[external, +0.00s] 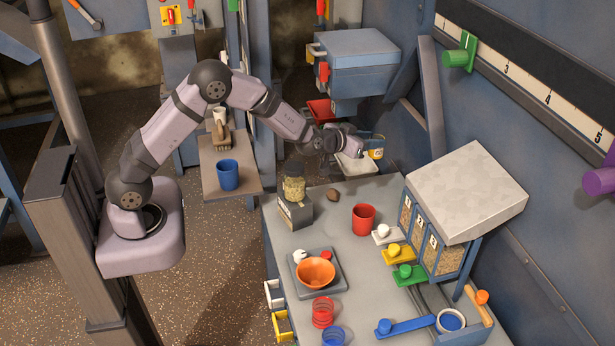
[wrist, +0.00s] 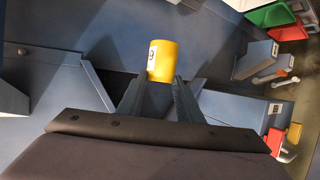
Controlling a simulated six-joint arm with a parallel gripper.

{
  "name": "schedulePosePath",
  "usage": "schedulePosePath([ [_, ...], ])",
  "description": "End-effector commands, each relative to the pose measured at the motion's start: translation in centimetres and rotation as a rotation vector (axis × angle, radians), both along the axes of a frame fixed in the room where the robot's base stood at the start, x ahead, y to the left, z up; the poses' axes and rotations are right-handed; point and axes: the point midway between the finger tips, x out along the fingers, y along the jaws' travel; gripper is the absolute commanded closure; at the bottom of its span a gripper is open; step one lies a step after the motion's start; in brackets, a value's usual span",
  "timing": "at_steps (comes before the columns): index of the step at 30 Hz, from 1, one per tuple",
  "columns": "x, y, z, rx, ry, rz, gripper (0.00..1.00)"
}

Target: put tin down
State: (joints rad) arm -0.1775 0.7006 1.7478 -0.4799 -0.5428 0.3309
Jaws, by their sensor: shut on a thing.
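The tin (wrist: 161,60) is a yellow cylinder with a small white label in the wrist view. It also shows small at the end of my arm in the external view (external: 376,153). My gripper (wrist: 160,82) is shut on it, one dark finger on each side. I cannot tell exactly how high the tin is above the tray.
The table (external: 330,231) carries a red cup (external: 363,219), a jar (external: 293,189) on a grey block, a brown lump (external: 333,194) and an orange bowl (external: 315,272). A bin dispenser (external: 467,190) with coloured levers stands right. A blue cup (external: 228,174) is on a side shelf.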

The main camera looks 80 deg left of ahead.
Motion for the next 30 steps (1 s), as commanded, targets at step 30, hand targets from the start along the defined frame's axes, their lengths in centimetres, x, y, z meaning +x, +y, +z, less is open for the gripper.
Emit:
schedulePosePath([
  [30,0.8,0.0,-7.4,-0.015,0.013,0.353,0.89],
])
